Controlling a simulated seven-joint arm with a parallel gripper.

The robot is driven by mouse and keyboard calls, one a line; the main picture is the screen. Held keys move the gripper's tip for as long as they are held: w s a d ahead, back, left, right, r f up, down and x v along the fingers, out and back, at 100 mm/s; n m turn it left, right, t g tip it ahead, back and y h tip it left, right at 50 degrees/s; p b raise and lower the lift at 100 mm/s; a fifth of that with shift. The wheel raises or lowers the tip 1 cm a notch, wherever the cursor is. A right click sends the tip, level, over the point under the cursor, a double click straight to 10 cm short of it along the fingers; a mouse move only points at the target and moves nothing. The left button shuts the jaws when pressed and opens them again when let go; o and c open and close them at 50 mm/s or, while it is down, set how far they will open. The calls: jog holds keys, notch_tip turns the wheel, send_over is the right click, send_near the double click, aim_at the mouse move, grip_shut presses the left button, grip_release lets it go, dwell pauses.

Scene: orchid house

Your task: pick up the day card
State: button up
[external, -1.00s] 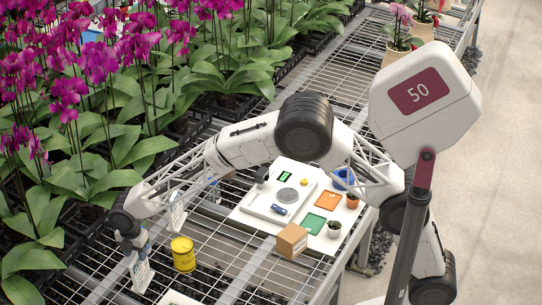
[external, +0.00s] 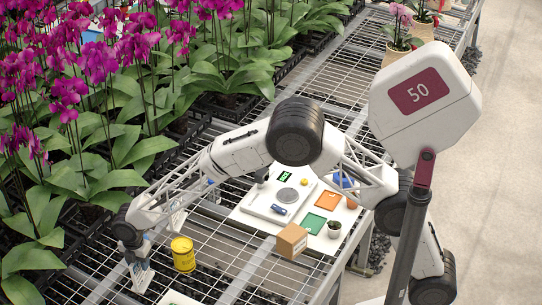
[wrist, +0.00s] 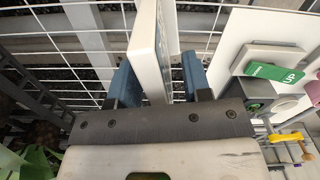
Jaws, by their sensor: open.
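A white upright card (external: 142,278) with print too small to read stands on the wire bench at the lower left; I take it for the day card. My gripper (external: 137,258) is over its top, pointing down. In the wrist view my gripper (wrist: 157,68) is open, with a blue finger on each side of the white card (wrist: 146,45). Gaps show between the card and both fingers. The card's printed face is turned to the right and seen almost edge-on.
Another white card (external: 176,218) stands behind, partly hidden by my arm. A white board (external: 247,213) with small items and a cardboard box (external: 292,241) are farther right. Orchids (external: 50,215) crowd the left.

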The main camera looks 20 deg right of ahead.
jog(key=shift+c, duration=0.3)
grip_shut()
jog(key=shift+r, duration=0.1)
jog(key=shift+r, duration=0.75)
notch_tip(320, 180, up, 2)
jog(key=shift+r, duration=0.1)
jog(key=s+d, duration=0.3)
jog(key=d, duration=0.4)
jog(key=s+d+r, duration=0.1)
jog(key=s+d, duration=0.3)
jog(key=d, duration=0.3)
jog(key=shift+d, duration=0.2)
jog(key=shift+s, duration=0.1)
